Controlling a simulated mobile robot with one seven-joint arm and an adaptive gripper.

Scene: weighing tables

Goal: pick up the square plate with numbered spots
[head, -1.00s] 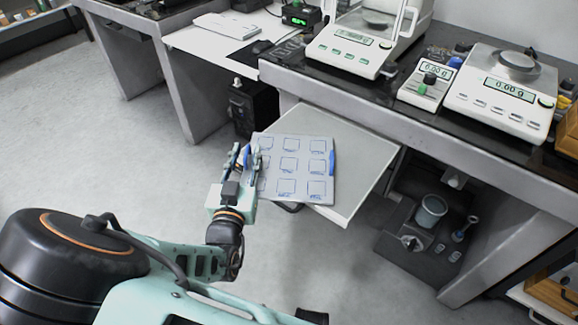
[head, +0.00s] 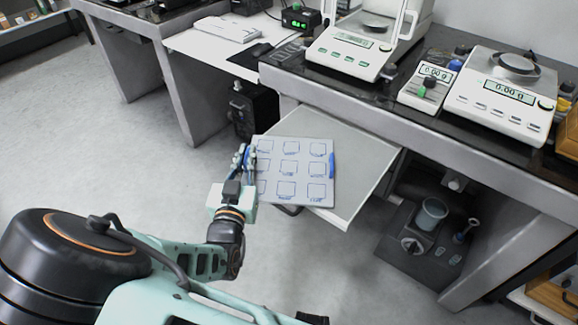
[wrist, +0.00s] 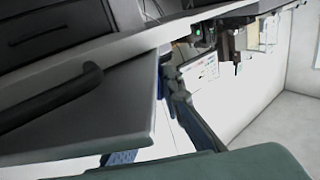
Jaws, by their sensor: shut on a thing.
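The square plate (head: 297,168) is grey, with a grid of outlined square spots and a blue patch on its right edge. In the head view it is over the pulled-out drawer or shelf (head: 357,170) under the weighing table. My gripper (head: 248,160) is at the plate's left edge, shut on it. In the wrist view the gripper's fingers (wrist: 185,110) show beside a grey flat panel, and I cannot tell how much of the plate shows there. Whether the plate still touches the drawer below cannot be told.
Balances (head: 500,95) and a small device (head: 427,86) stand on the black table top above. A dark computer case (head: 253,110) stands left of the drawer. The floor at left is clear.

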